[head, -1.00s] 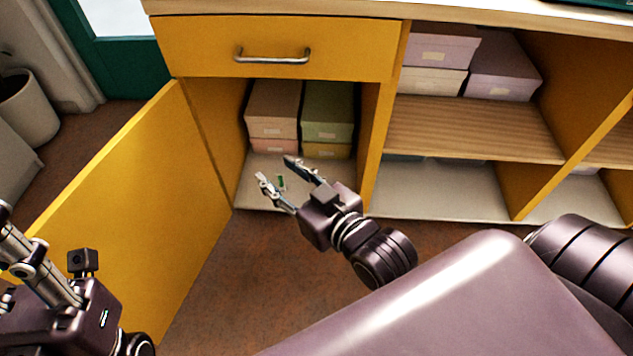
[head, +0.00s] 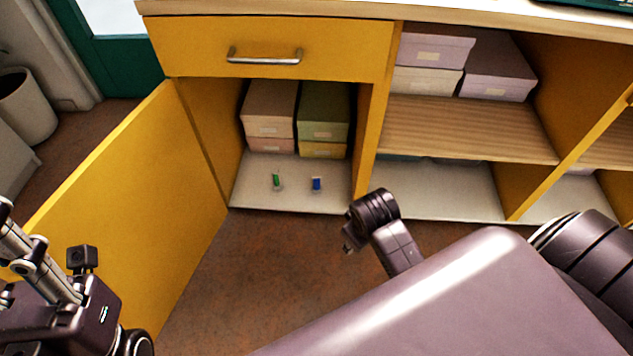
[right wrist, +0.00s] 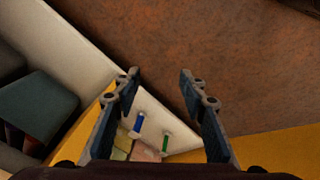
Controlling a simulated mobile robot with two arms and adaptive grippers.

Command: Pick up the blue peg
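The blue peg (head: 317,185) stands on the pale floor of the open cabinet compartment in the head view. It also shows between the fingers, nearer the left one, in the right wrist view (right wrist: 139,124). My right gripper (right wrist: 158,78) is open and empty, its two fingers spread apart. My left gripper (head: 35,265) is at the lower left, partly cut off by the frame edge, away from the peg.
A green peg (head: 276,182) stands left of the blue one. Stacked boxes (head: 324,110) fill the compartment behind them. The yellow door (head: 140,210) stands open on the left. A partition (head: 372,135) bounds the compartment on the right. The brown floor in front (head: 260,270) is clear.

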